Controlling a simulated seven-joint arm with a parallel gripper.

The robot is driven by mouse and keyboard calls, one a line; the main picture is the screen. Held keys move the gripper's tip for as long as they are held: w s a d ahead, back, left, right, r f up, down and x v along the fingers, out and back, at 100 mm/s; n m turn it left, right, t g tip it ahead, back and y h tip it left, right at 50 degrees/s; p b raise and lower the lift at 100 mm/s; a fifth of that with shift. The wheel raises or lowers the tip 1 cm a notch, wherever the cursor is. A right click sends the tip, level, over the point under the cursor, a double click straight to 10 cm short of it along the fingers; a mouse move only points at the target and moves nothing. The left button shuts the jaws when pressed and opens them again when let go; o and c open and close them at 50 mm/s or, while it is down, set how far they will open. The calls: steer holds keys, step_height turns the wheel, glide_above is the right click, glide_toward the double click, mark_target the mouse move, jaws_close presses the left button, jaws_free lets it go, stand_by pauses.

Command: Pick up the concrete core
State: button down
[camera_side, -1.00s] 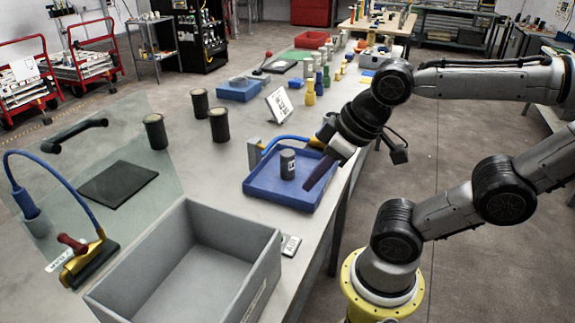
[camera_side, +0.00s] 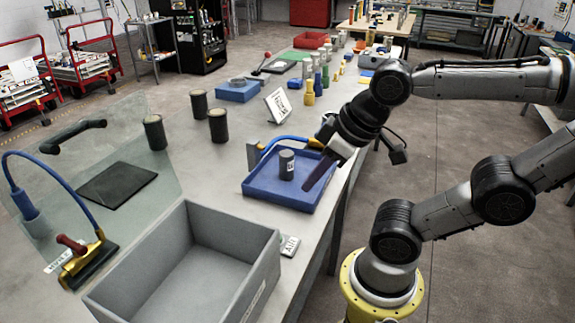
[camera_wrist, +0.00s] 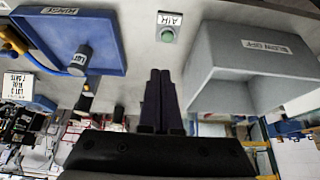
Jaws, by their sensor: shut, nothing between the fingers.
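The concrete core (camera_side: 286,172) is a short grey cylinder with a white label. It stands upright in a shallow blue tray (camera_side: 262,192) on the bench. In the wrist view the core (camera_wrist: 77,66) and the blue tray (camera_wrist: 30,20) are at the upper left. My gripper (camera_side: 306,187) is just right of the core in the side view, over the tray's right part. In the wrist view my gripper's dark fingers (camera_wrist: 160,73) are together and empty, to the right of the core and apart from it.
A grey open bin (camera_side: 250,270) stands in front of the tray, with an AIR plate (camera_side: 290,246) beside it. A blue hose (camera_side: 285,139) arches behind the tray. Several dark cylinders (camera_side: 218,126) stand to the left. The bench between them and the tray is mostly clear.

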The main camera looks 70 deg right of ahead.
steer(key=c, duration=1.5)
jaws_free()
steer(key=shift+c, duration=0.2)
steer(key=o, duration=1.3)
